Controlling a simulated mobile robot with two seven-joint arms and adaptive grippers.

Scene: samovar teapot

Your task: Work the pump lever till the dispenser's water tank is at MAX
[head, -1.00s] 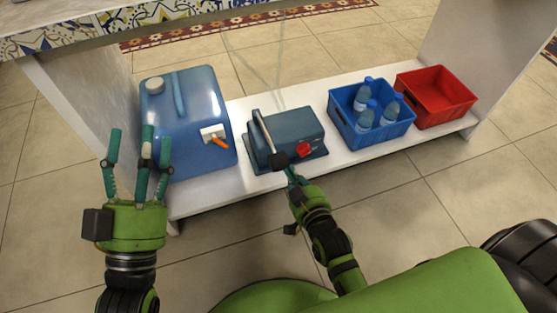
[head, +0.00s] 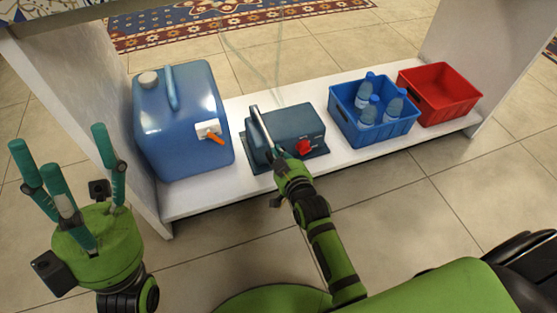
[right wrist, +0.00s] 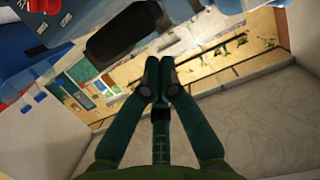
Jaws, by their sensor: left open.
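The pump (head: 298,121) is a dark blue-grey box with a red knob (head: 304,147) on the shelf. Its metal lever (head: 260,127) slants along the left side toward me. My right gripper (head: 279,157) is at the lever's near end and hides the grip there. In the right wrist view its fingers (right wrist: 160,68) are closed together at the tips, with the lever's black grip (right wrist: 122,38) just beyond them. I cannot tell if they touch it. My left gripper (head: 62,158) is open and empty, raised left of the shelf. No MAX mark or water level can be made out.
A blue canister (head: 180,135) with an orange tap (head: 215,138) stands left of the pump. A blue crate (head: 372,133) of bottles and an empty red crate (head: 438,109) stand right. Clear hoses (head: 278,65) rise behind the pump. White side panels bound the shelf (head: 205,197).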

